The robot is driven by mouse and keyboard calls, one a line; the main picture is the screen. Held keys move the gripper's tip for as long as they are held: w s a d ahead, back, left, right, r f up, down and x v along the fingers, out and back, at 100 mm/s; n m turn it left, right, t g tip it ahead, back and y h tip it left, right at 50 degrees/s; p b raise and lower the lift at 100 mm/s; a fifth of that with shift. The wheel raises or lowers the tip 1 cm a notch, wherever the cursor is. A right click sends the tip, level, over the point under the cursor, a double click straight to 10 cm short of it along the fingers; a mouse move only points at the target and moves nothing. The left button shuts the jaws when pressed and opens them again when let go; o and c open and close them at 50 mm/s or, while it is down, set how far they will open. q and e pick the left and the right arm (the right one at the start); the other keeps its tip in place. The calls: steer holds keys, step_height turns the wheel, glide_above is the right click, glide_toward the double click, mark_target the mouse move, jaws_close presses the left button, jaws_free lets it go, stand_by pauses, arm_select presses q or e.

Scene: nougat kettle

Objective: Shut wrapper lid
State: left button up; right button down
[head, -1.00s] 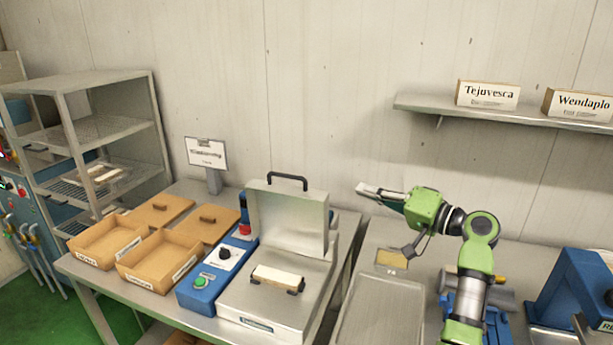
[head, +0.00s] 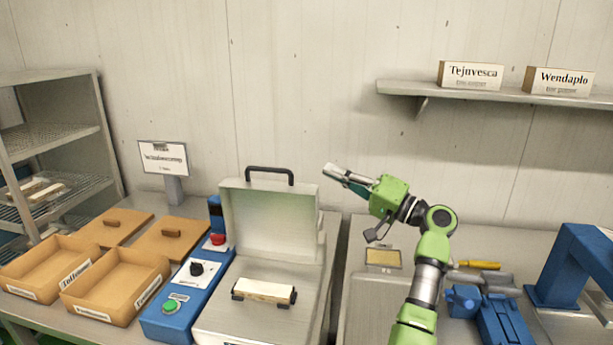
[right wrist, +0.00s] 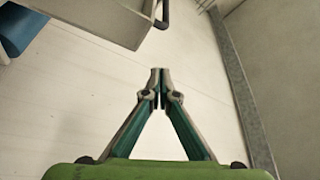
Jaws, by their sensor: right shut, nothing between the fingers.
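The wrapper (head: 262,313) is a grey metal box on the table, and its lid (head: 272,222) stands open, raised nearly upright at the back. A black handle (head: 270,170) is on the lid's top edge. A pale bar (head: 264,291) lies in dark holders inside the wrapper. My right gripper (head: 328,170) is shut and empty, to the right of the lid at about the handle's height, and apart from it. In the right wrist view its fingertips (right wrist: 161,72) meet, with part of the black handle (right wrist: 163,14) at the top edge. My left gripper is not in view.
A blue control panel (head: 183,286) with buttons adjoins the wrapper's left side. A wall shelf (head: 480,93) with labelled boxes is at upper right. A blue device (head: 575,262) stands at the right.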

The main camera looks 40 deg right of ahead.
mark_target(299, 184)
steer(key=w+a+p, duration=0.1)
steer(key=w+p, duration=0.1)
steer(key=w+a+p, duration=0.4)
steer(key=p, duration=0.1)
steer(key=shift+w+a+r, duration=0.1)
steer(key=shift+a+r, duration=0.15)
steer(key=shift+r, duration=0.1)
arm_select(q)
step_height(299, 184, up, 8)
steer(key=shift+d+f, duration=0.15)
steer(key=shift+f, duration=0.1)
arm_select(e)
steer(key=shift+w+f, duration=0.1)
steer(key=shift+f, duration=0.15)
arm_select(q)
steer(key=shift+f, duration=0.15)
